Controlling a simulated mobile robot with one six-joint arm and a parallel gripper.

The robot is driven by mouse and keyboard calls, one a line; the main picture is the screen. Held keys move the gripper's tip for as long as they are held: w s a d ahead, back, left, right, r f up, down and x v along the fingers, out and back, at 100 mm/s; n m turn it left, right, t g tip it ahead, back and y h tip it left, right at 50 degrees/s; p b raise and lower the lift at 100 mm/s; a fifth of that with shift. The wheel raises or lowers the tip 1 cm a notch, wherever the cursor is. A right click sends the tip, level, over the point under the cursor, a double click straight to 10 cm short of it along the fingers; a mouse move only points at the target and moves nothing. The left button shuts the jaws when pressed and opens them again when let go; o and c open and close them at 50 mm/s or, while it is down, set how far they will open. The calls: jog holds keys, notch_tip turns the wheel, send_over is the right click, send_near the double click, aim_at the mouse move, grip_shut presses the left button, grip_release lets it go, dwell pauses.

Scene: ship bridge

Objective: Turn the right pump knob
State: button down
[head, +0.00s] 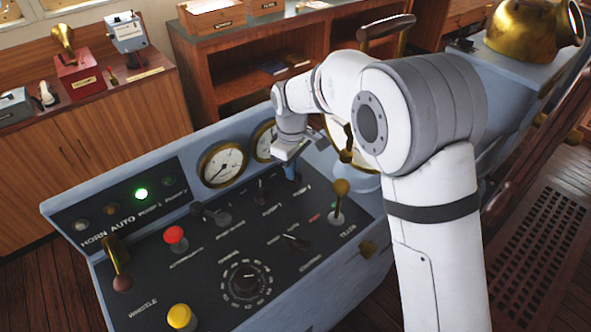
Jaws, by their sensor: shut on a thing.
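My gripper (290,166) reaches down over the console from the upper right and is shut on the right pump knob (293,180). The jaws and the arm hide most of this knob, so I cannot tell which way it points. The left pump knob (261,191), small and black, stands just to the left, apart from the gripper. A green lamp (141,194) is lit on the lamp panel, above what looks like the first pump label. The lamp to its right (168,181) looks dark.
A brass-knobbed tiller lever (340,200) stands close to the right of the gripper. Round gauges (222,165) rise behind it. A red button (174,236), a yellow button (180,317), a dial (245,279) and a whistle lever (118,262) are on the nearer and left panel.

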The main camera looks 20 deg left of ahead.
jog(key=shift+s+a+n, duration=0.15)
jog(key=shift+a+n, duration=0.1)
jog(key=shift+n, duration=0.95)
jog(key=c, duration=1.6)
grip_release()
jog(key=shift+s+a, duration=0.1)
jog(key=shift+o, duration=0.7)
jog(key=shift+r, duration=0.3)
notch_tip(320, 180, up, 7)
jog(key=shift+r+b, duration=0.1)
jog(key=shift+b, duration=0.4)
